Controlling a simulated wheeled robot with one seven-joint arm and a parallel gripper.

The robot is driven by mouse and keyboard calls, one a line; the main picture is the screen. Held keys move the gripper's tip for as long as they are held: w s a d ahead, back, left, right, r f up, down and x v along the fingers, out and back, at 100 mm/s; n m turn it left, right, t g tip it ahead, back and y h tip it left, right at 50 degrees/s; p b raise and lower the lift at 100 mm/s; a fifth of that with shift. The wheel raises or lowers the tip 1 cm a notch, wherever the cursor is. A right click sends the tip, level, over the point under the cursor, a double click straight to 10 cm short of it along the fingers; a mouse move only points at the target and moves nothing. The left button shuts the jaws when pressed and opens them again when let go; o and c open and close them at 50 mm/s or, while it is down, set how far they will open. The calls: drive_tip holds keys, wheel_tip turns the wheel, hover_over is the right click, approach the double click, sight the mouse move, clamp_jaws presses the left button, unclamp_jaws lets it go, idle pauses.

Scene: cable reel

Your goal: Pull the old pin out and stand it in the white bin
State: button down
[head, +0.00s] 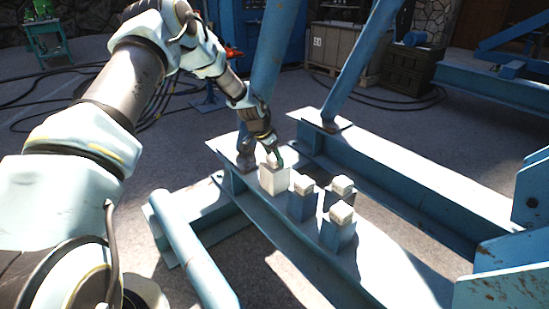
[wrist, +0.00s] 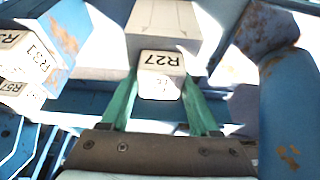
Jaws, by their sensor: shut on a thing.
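A pin with a pale cap (wrist: 161,78) marked R27 sits between the green fingers of my gripper (wrist: 160,92), which is shut on it. In the head view my gripper (head: 275,160) is at the top of the white bin (head: 274,181), which stands on the blue beam. The bin's pale wall (wrist: 163,22) shows behind the cap in the wrist view. The pin's lower part is hidden, so I cannot tell how deep it sits in the bin. Which pin is the old one is not clear from the labels.
Several blue posts with pale caps stand close by on the beam, among them one post (head: 302,203) right beside the bin and another (head: 339,231) nearer. A slanted blue strut (head: 273,62) rises behind my gripper. A blue tube (head: 190,250) lies in front.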

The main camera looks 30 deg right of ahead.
drive_tip(key=shift+c, duration=0.2)
unclamp_jaws()
drive_tip(key=v, duration=1.1)
drive_tip(key=shift+d, duration=0.1)
